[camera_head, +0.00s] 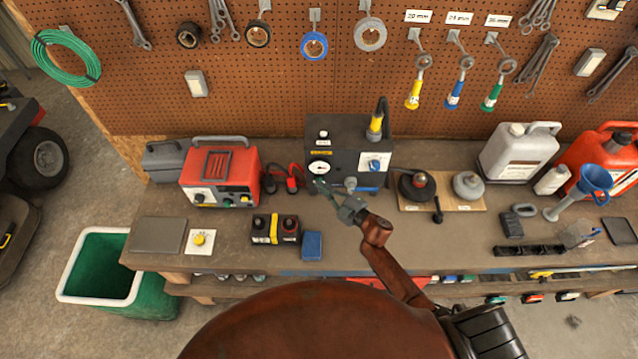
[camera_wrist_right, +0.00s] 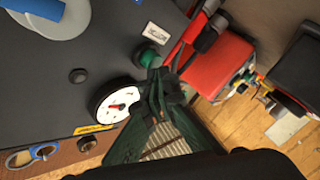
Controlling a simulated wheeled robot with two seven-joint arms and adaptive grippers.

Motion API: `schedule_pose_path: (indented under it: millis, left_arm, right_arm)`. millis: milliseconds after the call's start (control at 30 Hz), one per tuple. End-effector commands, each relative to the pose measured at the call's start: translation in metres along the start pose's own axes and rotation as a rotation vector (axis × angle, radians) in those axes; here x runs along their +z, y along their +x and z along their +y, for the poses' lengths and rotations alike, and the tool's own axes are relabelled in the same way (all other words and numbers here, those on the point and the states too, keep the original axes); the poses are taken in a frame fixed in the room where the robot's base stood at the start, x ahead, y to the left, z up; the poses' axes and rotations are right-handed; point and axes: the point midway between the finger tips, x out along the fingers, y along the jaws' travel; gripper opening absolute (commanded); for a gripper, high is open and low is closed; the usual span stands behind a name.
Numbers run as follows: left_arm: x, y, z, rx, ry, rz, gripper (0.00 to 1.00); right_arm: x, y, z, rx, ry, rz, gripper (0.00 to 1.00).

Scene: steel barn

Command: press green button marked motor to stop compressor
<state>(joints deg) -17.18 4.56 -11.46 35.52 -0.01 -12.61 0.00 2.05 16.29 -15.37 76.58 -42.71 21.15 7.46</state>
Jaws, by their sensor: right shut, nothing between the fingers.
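The compressor is a dark box (camera_head: 350,137) at the back of the bench, with a white gauge (camera_head: 319,168) on its front. In the right wrist view the box fills the left, with the gauge (camera_wrist_right: 116,102) low on it. The green button (camera_wrist_right: 149,57) sits beside a white label reading MOTOR (camera_wrist_right: 157,33). My right gripper (camera_head: 321,184) is shut and empty in front of the gauge side. In the wrist view its dark fingertips (camera_wrist_right: 159,79) lie right at the button's lower edge; I cannot tell whether they touch it. The button is not clear in the head view.
A red charger (camera_head: 222,178) with cables stands left of the compressor. A black two-button box (camera_head: 276,229) and blue block (camera_head: 312,246) lie in front. A wooden board with round parts (camera_head: 441,190) is on the right. A pegboard (camera_head: 290,90) rises behind.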

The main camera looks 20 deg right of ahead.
Motion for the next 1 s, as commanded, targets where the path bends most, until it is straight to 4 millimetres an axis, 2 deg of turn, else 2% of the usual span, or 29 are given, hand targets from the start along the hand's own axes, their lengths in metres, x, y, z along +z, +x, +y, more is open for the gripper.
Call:
schedule_pose_path:
  millis: [700,1000]
  left_arm:
    - [0.0004,0.0021,0.0001,0.0,0.0,0.0,0.4]
    - [-0.0004,-0.0034,-0.0001,0.0,0.0,0.0,0.4]
  right_arm:
    - [0.004,0.0045,0.003,0.0,0.001,-0.001,0.0]
    - [-0.0024,-0.0032,-0.0014,0.0,0.0,-0.001,0.0]
